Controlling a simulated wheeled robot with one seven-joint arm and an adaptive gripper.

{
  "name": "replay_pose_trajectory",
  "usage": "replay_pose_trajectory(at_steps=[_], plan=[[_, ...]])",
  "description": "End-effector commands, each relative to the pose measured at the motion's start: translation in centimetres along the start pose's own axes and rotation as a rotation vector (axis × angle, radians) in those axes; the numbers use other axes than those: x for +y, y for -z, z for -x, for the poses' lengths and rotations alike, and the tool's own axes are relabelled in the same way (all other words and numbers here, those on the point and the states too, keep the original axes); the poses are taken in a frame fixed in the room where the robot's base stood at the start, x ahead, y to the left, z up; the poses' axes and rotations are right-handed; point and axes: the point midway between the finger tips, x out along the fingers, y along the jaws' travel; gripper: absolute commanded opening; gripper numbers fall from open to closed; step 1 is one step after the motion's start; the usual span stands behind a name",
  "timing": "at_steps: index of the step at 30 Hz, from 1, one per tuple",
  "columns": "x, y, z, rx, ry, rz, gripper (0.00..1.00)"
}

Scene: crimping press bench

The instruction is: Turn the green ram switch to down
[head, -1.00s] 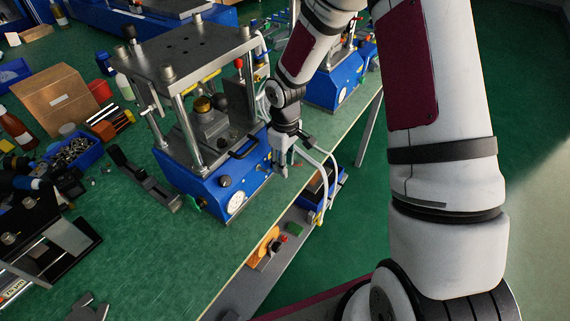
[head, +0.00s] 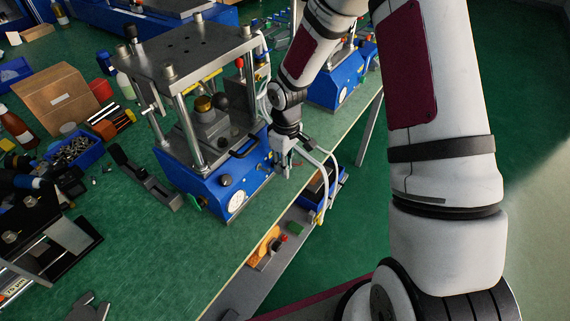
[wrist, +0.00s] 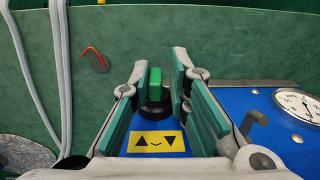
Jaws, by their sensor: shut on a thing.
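The green ram switch (wrist: 155,84) is an upright green knob on a dark round base on the blue press front, seen in the wrist view. A yellow label (wrist: 162,141) with an up triangle, a small curve and a down triangle sits beside it. My gripper (wrist: 158,78) has a green pad on each side of the knob and is shut on it. In the head view my gripper (head: 283,168) is at the right end of the blue press (head: 207,187). The switch is hidden there by my gripper.
A pressure gauge (wrist: 298,102) and a dark hook-shaped part (wrist: 256,122) are on the press face. A black handle (head: 243,152) is on the press. Cables hang by my wrist. The green bench (head: 190,245) is clear in front, and its edge runs close below the press.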

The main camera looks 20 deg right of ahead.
Motion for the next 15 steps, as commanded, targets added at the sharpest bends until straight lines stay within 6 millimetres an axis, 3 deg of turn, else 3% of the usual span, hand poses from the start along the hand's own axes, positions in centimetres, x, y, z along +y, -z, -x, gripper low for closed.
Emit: replay_pose_trajectory(at_steps=[1,15], plan=[[0.93,-0.01,0.18,0.007,0.004,-0.015,0.0],[1.72,-0.03,-0.28,0.01,0.322,-0.018,0.0]])
